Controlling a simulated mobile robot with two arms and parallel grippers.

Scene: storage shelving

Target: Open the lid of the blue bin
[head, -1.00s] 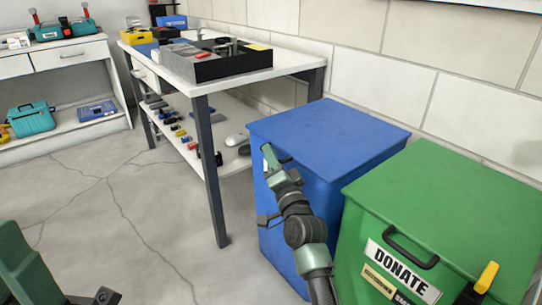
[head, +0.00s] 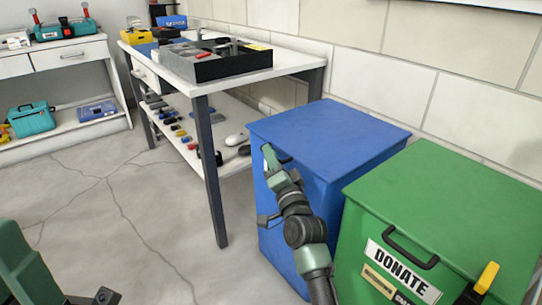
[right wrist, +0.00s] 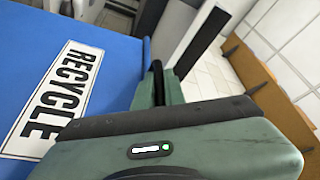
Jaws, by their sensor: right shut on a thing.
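The blue bin (head: 285,235) stands in the middle of the head view, with its flat blue lid (head: 335,130) down on it. A dark handle (head: 286,160) shows at the upper front edge of the bin. My right gripper (head: 270,160) is at that handle, at the front left of the lid. In the right wrist view my right gripper (right wrist: 158,92) is shut on the black handle (right wrist: 156,72), beside a white RECYCLE label (right wrist: 55,98) on the blue face.
A green bin (head: 450,205) with a DONATE label stands close on the right of the blue bin. A white worktable (head: 290,62) with a black tray (head: 230,64) stands behind on the left. Bare floor (head: 130,220) lies in front of the table.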

